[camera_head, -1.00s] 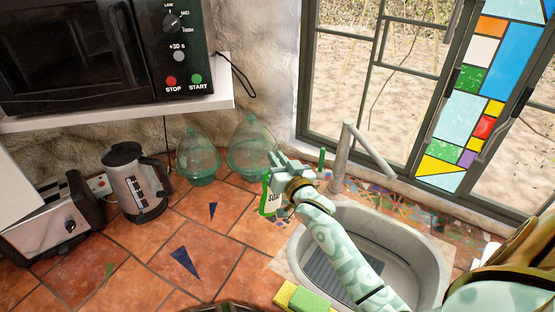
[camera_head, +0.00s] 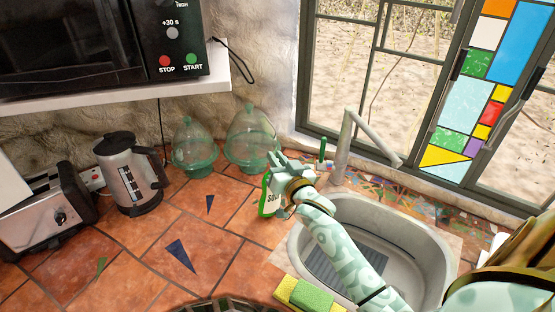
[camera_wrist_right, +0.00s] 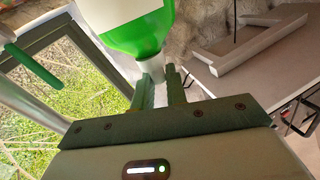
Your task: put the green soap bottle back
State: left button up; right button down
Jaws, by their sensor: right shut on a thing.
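The green and white soap bottle (camera_head: 268,196) is upright at the left side of the sink, on or just above the tiled counter; I cannot tell if its base touches. My right gripper (camera_head: 278,165) is at its top, shut on it and partly hiding it. In the right wrist view the bottle (camera_wrist_right: 130,22) shows at the top, its pale neck between the fingers of the gripper (camera_wrist_right: 160,85). My left gripper is not in view.
The grey sink (camera_head: 425,235) with its tap (camera_head: 343,145) lies right of the bottle. Glass domes (camera_head: 250,140) stand behind it. A kettle (camera_head: 130,175) and a toaster (camera_head: 45,220) are at left. Sponges (camera_head: 308,296) lie in front. Tiles left of the bottle are clear.

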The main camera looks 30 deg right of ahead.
jog(key=shift+f, duration=0.25)
jog(key=c, duration=1.3)
grip_release()
jog(key=shift+c, duration=0.2)
jog(key=shift+s+f, duration=0.1)
jog(key=shift+f, duration=0.05)
jog(key=s+a, duration=0.2)
jog(key=s, duration=1.4)
jog(key=shift+a+f, duration=0.1)
